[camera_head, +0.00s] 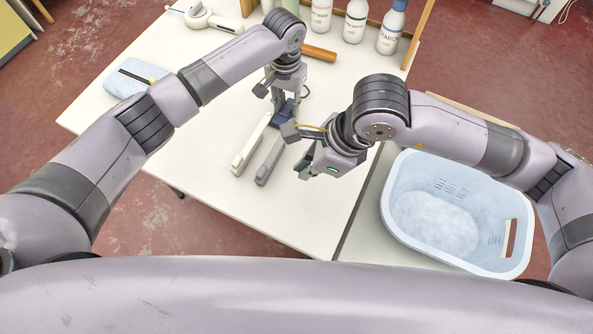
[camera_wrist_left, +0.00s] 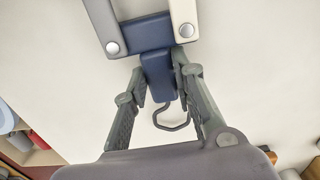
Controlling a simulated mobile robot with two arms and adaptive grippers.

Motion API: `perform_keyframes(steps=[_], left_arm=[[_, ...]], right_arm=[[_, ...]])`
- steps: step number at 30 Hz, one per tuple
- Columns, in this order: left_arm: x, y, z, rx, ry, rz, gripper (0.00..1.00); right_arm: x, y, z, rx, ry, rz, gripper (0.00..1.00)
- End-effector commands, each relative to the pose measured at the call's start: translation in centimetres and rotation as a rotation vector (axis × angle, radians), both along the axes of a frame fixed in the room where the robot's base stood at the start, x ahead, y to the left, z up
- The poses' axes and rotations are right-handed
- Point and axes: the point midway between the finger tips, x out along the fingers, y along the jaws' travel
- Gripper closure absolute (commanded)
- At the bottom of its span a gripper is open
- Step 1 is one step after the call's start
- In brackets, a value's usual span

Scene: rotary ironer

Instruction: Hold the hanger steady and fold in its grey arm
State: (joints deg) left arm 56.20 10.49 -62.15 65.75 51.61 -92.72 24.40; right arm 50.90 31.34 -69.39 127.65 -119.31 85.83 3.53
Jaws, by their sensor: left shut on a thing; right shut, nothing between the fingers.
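The hanger has a blue body (camera_head: 283,113), a cream arm (camera_head: 250,145) and a grey arm (camera_head: 271,162). The two arms lie side by side, nearly parallel, pointing toward the table's near side. My left gripper (camera_head: 285,97) is shut on the blue body. The left wrist view shows its fingers (camera_wrist_left: 162,80) around the blue neck, with the wire hook (camera_wrist_left: 172,122) between them and the grey arm (camera_wrist_left: 104,25) and cream arm (camera_wrist_left: 183,14) beyond. My right gripper (camera_head: 299,152) is shut and empty, just right of the grey arm; whether it touches is unclear.
The white table (camera_head: 305,220) is clear in front of the hanger. A pale blue basket (camera_head: 400,205) stands at the right. Several bottles (camera_head: 355,20) stand at the back near an orange-brown rod (camera_head: 319,53). A folded blue cloth item (camera_head: 122,82) lies at the left.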

Motion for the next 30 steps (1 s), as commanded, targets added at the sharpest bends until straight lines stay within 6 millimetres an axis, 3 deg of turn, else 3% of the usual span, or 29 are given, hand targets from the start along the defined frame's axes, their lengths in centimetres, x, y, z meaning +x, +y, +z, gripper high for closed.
perform_keyframes(steps=[6,14,15,25,30], left_arm=[[0.0,0.0,0.0,0.001,0.0,0.0,1.0],[0.0,0.0,0.0,0.001,0.0,0.0,1.0],[0.0,0.0,0.0,0.001,0.0,0.0,0.75],[0.0,0.0,0.0,0.001,0.0,0.0,0.53],[0.0,0.0,0.0,0.001,0.0,0.0,0.52]], right_arm=[[-0.2,-0.7,1.9,0.0,-0.001,-0.001,1.0],[-0.3,-0.8,2.1,0.0,0.0,-0.001,1.0],[-0.3,-0.8,2.1,0.0,0.0,-0.001,1.0],[-0.3,-0.8,2.1,0.0,0.001,-0.001,1.0],[-0.3,-0.8,2.1,0.0,0.001,-0.001,1.0]])
